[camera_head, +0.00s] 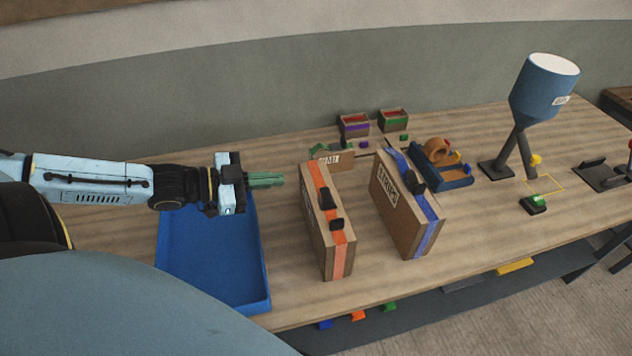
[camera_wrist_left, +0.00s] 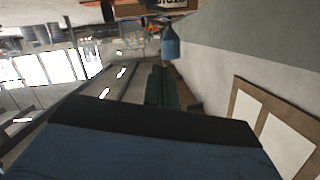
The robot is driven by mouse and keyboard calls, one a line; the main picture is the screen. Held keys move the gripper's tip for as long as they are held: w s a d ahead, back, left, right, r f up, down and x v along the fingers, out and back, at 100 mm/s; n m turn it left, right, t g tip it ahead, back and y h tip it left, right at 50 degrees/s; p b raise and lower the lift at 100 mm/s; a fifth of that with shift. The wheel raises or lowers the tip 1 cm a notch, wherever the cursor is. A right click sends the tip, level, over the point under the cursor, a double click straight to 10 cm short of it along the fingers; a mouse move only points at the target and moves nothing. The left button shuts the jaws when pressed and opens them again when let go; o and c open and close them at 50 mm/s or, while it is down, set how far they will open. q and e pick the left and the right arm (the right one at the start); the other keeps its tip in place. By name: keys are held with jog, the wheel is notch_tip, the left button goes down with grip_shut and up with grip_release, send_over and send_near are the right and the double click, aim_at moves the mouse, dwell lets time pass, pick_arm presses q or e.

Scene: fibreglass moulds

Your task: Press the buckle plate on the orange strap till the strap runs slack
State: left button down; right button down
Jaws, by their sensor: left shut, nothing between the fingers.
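An upright wooden mould (camera_head: 312,222) stands on the table with an orange strap (camera_head: 341,252) around it. My right gripper is not in view.
A blue tray (camera_head: 262,279) lies left of the moulds. Two small bins (camera_head: 354,127) stand behind, with a tape dispenser (camera_head: 446,177) and a blue funnel on a stand (camera_head: 545,88) to the right. A green-topped button (camera_head: 535,203) sits on clear table at the right.

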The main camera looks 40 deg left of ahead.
pick_arm(q)
jog(key=b, duration=0.4)
send_over(326, 195)
jog(key=s+a, duration=0.1)
jog(key=a, duration=0.1)
jog(key=shift+s+d+f, duration=0.15)
jog(key=shift+s+f, duration=0.05)
jog(key=shift+f, duration=0.9)
jog(key=shift+w+a+f, duration=0.1)
jog(key=shift+a+f, duration=0.05)
jog(key=shift+f, duration=0.5)
jog(key=shift+w+a+f, duration=0.15)
jog(key=shift+f, duration=0.5)
jog(key=shift+w+a+f, duration=0.1)
jog(key=shift+a+f, duration=0.05)
jog(key=shift+f, duration=0.5)
